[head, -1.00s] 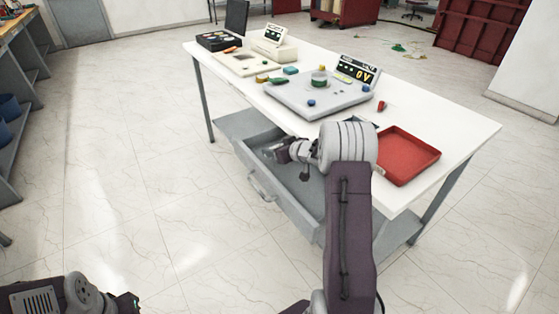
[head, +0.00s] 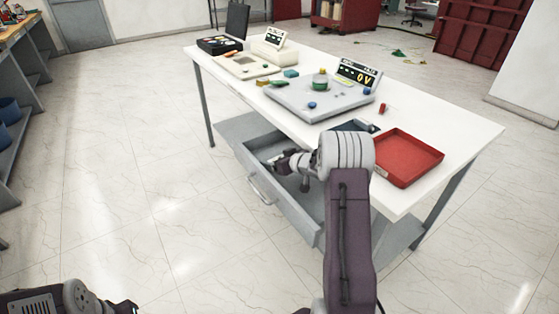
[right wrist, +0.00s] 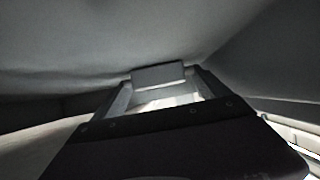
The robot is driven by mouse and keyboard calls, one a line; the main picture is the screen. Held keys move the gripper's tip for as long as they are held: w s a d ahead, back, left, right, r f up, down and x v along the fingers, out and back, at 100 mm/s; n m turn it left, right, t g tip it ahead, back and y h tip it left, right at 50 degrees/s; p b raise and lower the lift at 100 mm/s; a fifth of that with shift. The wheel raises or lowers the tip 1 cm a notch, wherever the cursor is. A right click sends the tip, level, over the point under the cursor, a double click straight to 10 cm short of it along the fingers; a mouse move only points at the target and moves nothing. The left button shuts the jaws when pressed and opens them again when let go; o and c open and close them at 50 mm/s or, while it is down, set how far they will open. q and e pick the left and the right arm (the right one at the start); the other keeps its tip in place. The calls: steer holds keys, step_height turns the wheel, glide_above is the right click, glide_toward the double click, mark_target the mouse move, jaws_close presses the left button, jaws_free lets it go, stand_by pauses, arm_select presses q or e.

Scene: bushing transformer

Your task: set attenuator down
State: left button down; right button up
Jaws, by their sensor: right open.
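A small grey block (right wrist: 158,75), which may be the attenuator, lies just beyond the tips of my right gripper in the right wrist view. My right gripper (right wrist: 162,95) is open, its two fingers apart, with a pale surface showing between them. In the head view my right gripper (head: 283,163) reaches into the open grey drawer (head: 290,207) under the table. The block cannot be made out there. Part of my left arm shows at the bottom left, but its gripper does not.
The white table (head: 455,130) carries a red tray (head: 408,180), a dark blue item (head: 352,126) partly behind my arm, a grey transformer board (head: 310,108) and a meter display (head: 358,73). The drawer walls are close around my right gripper. The floor at left is clear.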

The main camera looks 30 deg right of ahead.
steer(key=shift+s+d+r, duration=0.1)
steer(key=shift+s+r, duration=0.15)
steer(key=shift+r, duration=0.1)
steer(key=p+v, duration=0.2)
steer(key=v, duration=0.9)
steer(key=shift+s, duration=0.2)
